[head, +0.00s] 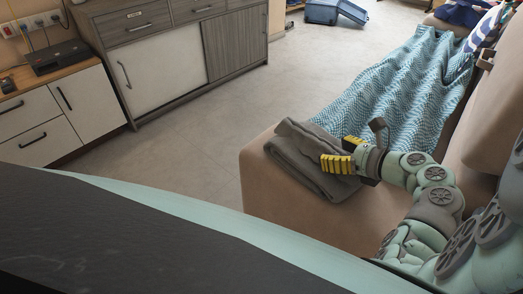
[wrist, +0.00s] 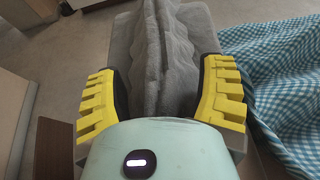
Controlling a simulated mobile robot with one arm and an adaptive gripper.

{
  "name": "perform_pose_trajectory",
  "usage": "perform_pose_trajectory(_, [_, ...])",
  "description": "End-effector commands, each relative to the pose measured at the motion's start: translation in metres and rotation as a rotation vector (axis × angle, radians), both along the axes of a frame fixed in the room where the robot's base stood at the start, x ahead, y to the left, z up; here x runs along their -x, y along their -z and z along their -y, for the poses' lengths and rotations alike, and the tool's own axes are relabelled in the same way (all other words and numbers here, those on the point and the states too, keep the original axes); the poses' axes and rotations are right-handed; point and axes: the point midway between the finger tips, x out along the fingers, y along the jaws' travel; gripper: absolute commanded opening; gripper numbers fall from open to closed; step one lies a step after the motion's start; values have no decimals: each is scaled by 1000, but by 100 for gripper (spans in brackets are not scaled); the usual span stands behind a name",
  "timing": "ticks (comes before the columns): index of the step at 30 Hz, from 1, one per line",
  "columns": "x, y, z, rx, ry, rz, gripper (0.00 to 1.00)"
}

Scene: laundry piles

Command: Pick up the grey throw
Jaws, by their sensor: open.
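The grey throw (head: 300,160) lies folded on the near end of the beige sofa (head: 265,190). My gripper (head: 345,153) is over the right part of the throw, with its yellow fingers spread. In the wrist view the throw (wrist: 165,60) runs up the middle as a raised grey ridge between the two open fingers of my gripper (wrist: 160,95). The fingers stand on either side of the ridge. Whether they touch the cloth I cannot tell. My gripper body hides the nearer part of the throw in the wrist view.
A blue-and-white patterned blanket (head: 395,90) covers the sofa beyond the throw, and it lies right of my gripper in the wrist view (wrist: 285,75). Striped cloth (head: 483,30) lies farther back. A grey-and-white cabinet (head: 165,65) stands left across open floor (head: 200,140). A blue bin (head: 322,11) is at the back.

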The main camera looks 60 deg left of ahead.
Motion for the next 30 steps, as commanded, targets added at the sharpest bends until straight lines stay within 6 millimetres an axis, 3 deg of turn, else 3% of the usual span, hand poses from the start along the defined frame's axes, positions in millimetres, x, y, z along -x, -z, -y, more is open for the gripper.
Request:
perform_pose_trajectory(2, [1, 0, -1, 0, -4, 1, 73])
perform_pose_trajectory(23, [0, 0, 0, -1, 1, 1, 1])
perform_pose_trajectory(30, [0, -1, 0, -3, 1, 1, 0])
